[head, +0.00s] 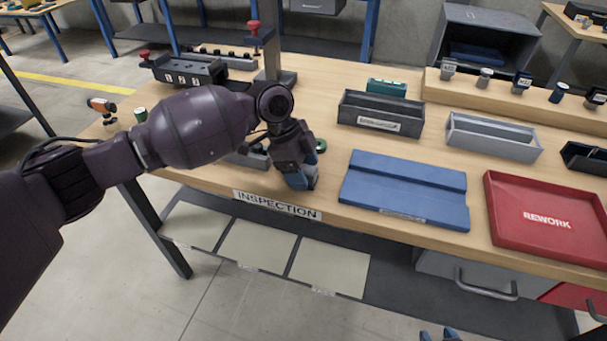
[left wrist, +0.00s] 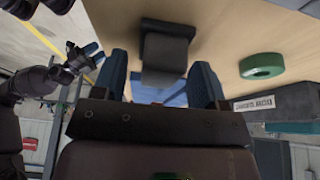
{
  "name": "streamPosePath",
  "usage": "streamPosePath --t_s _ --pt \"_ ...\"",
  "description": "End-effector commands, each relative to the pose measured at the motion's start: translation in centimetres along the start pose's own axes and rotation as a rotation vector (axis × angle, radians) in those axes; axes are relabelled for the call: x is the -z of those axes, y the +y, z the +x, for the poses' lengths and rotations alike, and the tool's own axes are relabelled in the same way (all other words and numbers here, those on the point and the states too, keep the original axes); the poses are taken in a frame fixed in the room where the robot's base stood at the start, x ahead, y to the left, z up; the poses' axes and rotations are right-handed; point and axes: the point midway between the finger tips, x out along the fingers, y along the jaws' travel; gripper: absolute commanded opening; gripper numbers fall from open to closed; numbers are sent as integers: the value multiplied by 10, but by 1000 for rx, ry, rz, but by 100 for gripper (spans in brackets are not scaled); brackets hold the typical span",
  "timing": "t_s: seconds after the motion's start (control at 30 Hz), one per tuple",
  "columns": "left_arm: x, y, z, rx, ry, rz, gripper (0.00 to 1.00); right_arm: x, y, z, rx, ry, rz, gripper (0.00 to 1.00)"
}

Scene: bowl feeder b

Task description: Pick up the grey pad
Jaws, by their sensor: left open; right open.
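The grey pad (left wrist: 165,52) looks like a dark grey block on the wooden table in the left wrist view. It shows between the two blue fingers of my left gripper (left wrist: 160,64), with a gap on each side. In the head view my left gripper (head: 302,182) is open, pointing down at the table's front edge above the INSPECTION label; it hides the pad there. Whether the fingertips are level with the pad, I cannot tell. My right gripper (head: 440,334) is open at the bottom edge of the head view, away from the table.
A green ring (left wrist: 262,65) lies near the left gripper. A blue tray (head: 405,188) and a red REWORK tray (head: 490,205) lie to the right. Dark (head: 347,108) and light grey (head: 492,146) bins stand behind. A dark fixture (head: 188,70) stands back left.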

Motion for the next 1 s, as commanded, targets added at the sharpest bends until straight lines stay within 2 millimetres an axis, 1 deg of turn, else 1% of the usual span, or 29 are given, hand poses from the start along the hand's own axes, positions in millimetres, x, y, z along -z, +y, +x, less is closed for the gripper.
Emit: streamPosePath --t_s 0.2,0.23,0.57,0.83,0.93,1.0 --pt "0 0 1 2 0 0 66 -1 0 -2 -1 -3 0 43" --pt "0 0 1 2 0 0 63 -2 0 -2 -1 -4 1 43" --pt "0 0 0 2 0 0 12 -3 1 -3 -2 -5 0 43" --pt "1 -1 -1 3 0 0 12 -3 2 -3 -2 -4 -3 43" --pt "4 -1 -8 4 0 1 12 -1 2 -4 -2 -2 -3 43" --pt "7 -1 -17 5 0 2 12 1 2 -4 -2 1 -3 43"
